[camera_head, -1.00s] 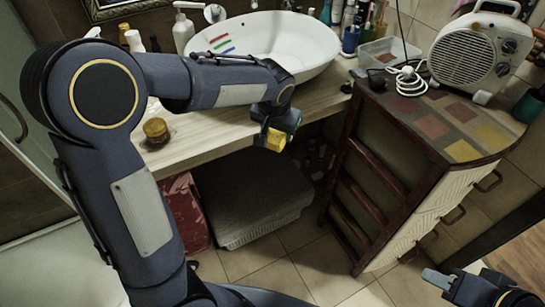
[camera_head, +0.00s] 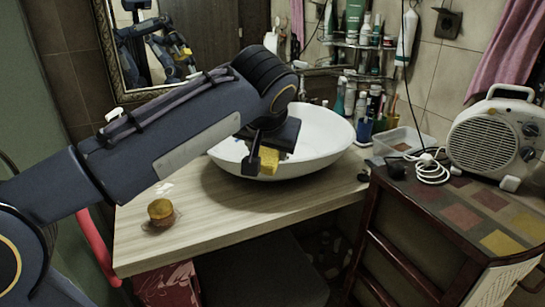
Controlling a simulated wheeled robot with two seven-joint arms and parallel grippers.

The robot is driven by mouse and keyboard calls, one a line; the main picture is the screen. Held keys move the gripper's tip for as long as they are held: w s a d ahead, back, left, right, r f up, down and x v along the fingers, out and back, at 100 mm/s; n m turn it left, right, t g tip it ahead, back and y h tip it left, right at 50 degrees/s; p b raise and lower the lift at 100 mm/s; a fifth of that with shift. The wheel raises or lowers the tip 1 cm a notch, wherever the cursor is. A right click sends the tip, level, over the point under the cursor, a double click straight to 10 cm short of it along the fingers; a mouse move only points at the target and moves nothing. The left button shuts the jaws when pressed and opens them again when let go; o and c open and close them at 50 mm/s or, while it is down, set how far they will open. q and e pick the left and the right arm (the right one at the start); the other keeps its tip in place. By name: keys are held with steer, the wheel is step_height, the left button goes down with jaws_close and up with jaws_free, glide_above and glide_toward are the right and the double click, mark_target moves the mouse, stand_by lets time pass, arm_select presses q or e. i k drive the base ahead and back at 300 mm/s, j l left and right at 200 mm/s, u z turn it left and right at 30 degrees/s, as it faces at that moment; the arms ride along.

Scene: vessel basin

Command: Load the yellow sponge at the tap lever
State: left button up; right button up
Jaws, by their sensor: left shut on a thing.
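My left gripper (camera_head: 262,158) is shut on the yellow sponge (camera_head: 269,164). It holds the sponge in front of the white vessel basin (camera_head: 325,138), over its near left rim in the picture. Whether the sponge touches the basin cannot be told. My left arm crosses the picture from the left and covers the left part of the basin. I cannot make out the tap lever; the area behind the basin's left side is covered by my arm. My right gripper is not in view.
A small amber jar (camera_head: 160,209) stands on the wooden counter (camera_head: 215,226). A clear plastic tray (camera_head: 402,142), a white cable (camera_head: 430,168) and a fan heater (camera_head: 492,138) are at the right. A mirror (camera_head: 165,65) hangs behind. The counter's front middle is free.

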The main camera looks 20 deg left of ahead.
mark_target(304, 97)
steer(key=i+j, duration=0.25)
steer(key=i, duration=0.2)
steer(key=i+j, duration=0.3)
steer(key=i, duration=0.1)
